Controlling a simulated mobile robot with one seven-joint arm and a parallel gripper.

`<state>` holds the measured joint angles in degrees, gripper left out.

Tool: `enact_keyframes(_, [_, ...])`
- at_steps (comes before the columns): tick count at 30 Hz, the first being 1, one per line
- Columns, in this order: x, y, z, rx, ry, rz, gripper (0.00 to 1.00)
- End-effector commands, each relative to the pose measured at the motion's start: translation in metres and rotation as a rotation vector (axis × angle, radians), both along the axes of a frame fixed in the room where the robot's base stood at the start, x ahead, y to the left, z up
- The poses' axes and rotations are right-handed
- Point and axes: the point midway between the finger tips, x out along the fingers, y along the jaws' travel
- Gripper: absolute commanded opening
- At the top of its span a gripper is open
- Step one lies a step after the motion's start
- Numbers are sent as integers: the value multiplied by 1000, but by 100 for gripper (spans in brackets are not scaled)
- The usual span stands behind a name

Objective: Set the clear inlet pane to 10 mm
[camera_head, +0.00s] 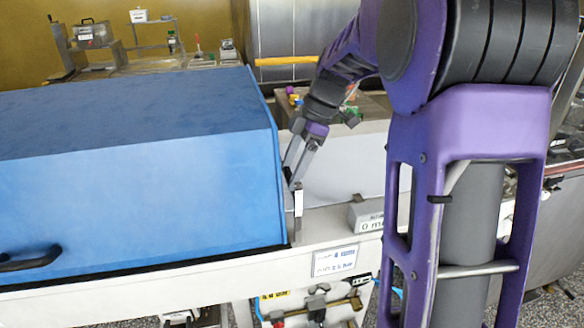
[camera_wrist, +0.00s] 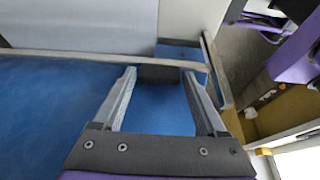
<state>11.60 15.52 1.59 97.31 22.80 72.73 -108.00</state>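My gripper (camera_head: 297,172) reaches down at the right end of the blue hood (camera_head: 140,190), beside a narrow upright pale strip (camera_head: 298,205). In the wrist view my gripper (camera_wrist: 160,76) has its two fingers spread apart, with a small dark block (camera_wrist: 158,74) seen between the tips. I cannot tell whether either finger touches the block. The clear inlet pane cannot be made out with certainty in either view, and no millimetre scale is readable. The blue surface also fills the wrist view (camera_wrist: 50,100) below and left of the fingers.
A grey box with partly hidden lettering (camera_head: 367,217) sits on the white frame right of the strip. A white label plate (camera_head: 335,261) is on the frame's front. A pale sheet (camera_head: 345,165) lies behind my gripper. My own arm covers much of the right side.

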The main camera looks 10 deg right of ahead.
Motion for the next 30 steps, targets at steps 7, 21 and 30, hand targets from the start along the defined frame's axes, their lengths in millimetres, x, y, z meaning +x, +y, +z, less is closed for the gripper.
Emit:
enact_keyframes(7, [0,0,0,0,-1,0,92])
enact_keyframes(21, [1,-19,47,-1,-4,-3,92])
enact_keyframes(30, [1,-48,115,-2,-4,-3,92])
